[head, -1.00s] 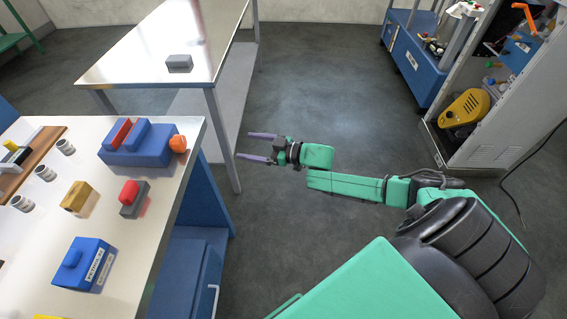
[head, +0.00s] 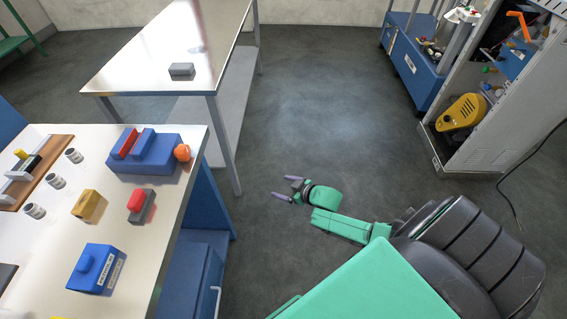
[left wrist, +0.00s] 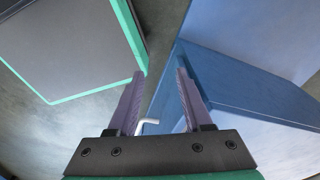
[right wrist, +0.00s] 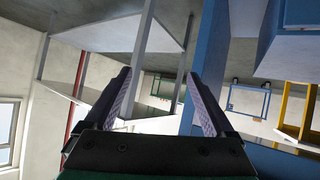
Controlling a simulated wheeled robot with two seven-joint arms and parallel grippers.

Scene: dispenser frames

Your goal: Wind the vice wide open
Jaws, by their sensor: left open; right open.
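The vice (head: 150,158) is a blue block near the far right corner of the near bench. A red jaw piece (head: 125,142) and a blue jaw piece (head: 144,144) stand side by side on it, with a narrow gap. An orange knob (head: 182,152) sits at its right end, by the bench edge. My right gripper (head: 283,187) is open and empty over the floor, right of the bench and apart from the vice. Its fingers also show empty in the right wrist view (right wrist: 159,73). My left gripper (left wrist: 160,75) is open and empty in the left wrist view, outside the head view.
The near bench (head: 170,210) also holds a red-and-grey block (head: 140,205), a wooden block (head: 90,206), a blue box (head: 96,270) and several small cylinders. A second table (head: 150,65) stands behind with a grey block (head: 182,69). An open cabinet (head: 480,150) stands right. Floor between is clear.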

